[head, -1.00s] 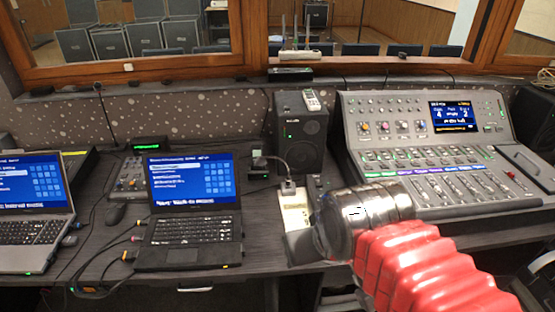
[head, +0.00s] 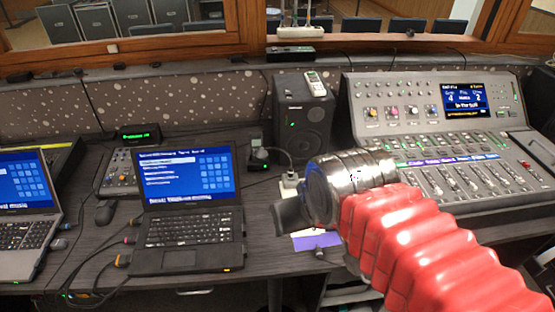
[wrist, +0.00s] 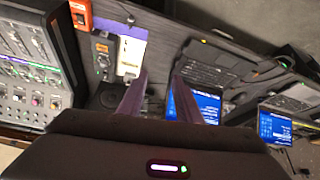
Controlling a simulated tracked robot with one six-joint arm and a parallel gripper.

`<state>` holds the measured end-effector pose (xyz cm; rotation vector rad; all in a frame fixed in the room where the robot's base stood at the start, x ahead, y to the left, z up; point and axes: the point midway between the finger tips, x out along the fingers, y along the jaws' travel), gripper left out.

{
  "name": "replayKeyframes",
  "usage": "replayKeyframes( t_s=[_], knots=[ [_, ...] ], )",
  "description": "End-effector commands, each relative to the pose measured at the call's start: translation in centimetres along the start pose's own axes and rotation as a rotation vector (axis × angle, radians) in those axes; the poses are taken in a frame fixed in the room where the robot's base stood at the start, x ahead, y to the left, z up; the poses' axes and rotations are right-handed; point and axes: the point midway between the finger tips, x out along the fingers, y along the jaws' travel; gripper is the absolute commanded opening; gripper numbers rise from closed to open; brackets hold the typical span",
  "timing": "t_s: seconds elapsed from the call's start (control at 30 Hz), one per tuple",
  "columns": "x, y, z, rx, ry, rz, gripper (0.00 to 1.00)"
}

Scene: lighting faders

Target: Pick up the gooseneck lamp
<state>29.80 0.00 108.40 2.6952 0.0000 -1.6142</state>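No object in view is clearly a gooseneck lamp. A thin black curved piece (head: 278,151) by the speaker runs from a small black block (head: 259,158) to a pale upright plug (head: 289,181). It may be the lamp or only a cable; I cannot tell. My gripper (head: 290,214) is in front of and below the plug, above the desk, partly hidden by my wrist. In the wrist view my gripper (wrist: 161,75) has its two fingers apart, with nothing seen between them but the desk.
A mixing console (head: 440,130) stands right and a black speaker (head: 303,127) behind. An open laptop (head: 188,190) stands left of my gripper, with another laptop (head: 24,205) farther left. Cables cross the desk.

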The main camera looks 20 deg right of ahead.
Motion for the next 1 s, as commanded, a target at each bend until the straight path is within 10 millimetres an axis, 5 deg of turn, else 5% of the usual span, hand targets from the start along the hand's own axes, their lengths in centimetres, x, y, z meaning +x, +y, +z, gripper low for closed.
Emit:
replayKeyframes(
  t_s=[0.37,1.0],
  knots=[
    [0.6,0.2,-2.2,0.01,-0.009,0.005,0.41],
    [7.2,3.7,-13.3,0.076,-0.047,0.039,0.41]
  ],
)
